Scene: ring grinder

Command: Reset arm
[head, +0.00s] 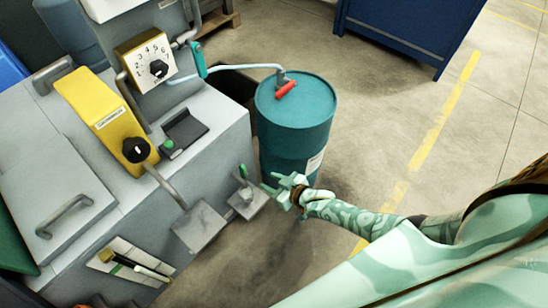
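My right gripper (282,190) is in front of the teal drum, to the right of the grey machine's small metal tray. My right arm (370,220), patterned in pale green, reaches in from the lower right. The fingers point left and look spread apart, with nothing seen between them. I cannot tell whether the gripper touches the drum. My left gripper is not in view.
A blue cabinet (415,25) is at the back. Floor on the right is clear.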

